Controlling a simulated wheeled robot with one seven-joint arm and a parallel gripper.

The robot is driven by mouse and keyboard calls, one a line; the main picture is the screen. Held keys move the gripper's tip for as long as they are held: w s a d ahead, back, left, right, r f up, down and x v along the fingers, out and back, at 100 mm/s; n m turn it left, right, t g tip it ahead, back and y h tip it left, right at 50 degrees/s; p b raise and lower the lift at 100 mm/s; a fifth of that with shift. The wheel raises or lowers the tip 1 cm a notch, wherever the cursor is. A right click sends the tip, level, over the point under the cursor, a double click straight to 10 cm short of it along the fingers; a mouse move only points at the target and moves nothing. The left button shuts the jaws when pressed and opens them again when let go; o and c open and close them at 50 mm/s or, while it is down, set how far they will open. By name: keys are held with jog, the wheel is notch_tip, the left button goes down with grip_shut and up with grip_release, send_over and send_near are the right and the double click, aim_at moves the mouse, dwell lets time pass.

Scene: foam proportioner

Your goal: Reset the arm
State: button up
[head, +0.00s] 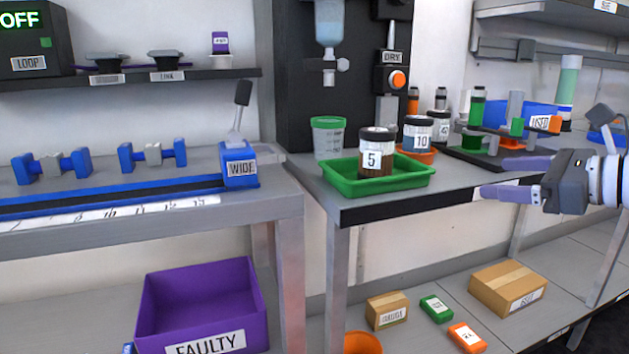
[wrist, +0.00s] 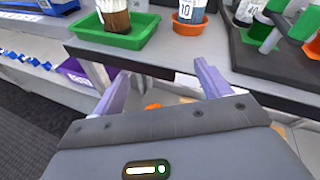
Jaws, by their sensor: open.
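My gripper (head: 497,177) is at the right of the head view, its two purple fingers pointing left and spread apart. In the wrist view my gripper (wrist: 158,82) is open with nothing between the fingers. It is in front of the right table's front edge, apart from the objects on the table. My arm comes in from the right edge of the head view.
A green tray (head: 424,181) holds a jar labelled 5 (head: 376,162); a jar labelled 10 (head: 417,133) is behind. A rack (head: 468,154) stands right. Below are a purple FAULTY bin (head: 160,315) and cardboard boxes (head: 508,284). Space before the table front is free.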

jog(key=s+a+f+n+g+h+p, duration=0.1)
jog(key=s+a+f+n+g+h, duration=0.15)
jog(key=a+f+n, duration=0.45)
jog(key=s+a+f+n+g+h+p, duration=0.2)
jog(key=s+a+f+n+h, duration=0.1)
jog(key=s+f+n, duration=0.4)
jog(key=s+a+f+n+g+h+p, duration=0.1)
jog(key=s+a+f+n+h, duration=0.3)
jog(key=s+f+n, duration=0.3)
jog(key=s+a+n, duration=0.1)
jog(key=n, duration=0.3)
jog(key=shift+f+g+p, duration=0.3)
jog(key=shift+g+p, duration=0.05)
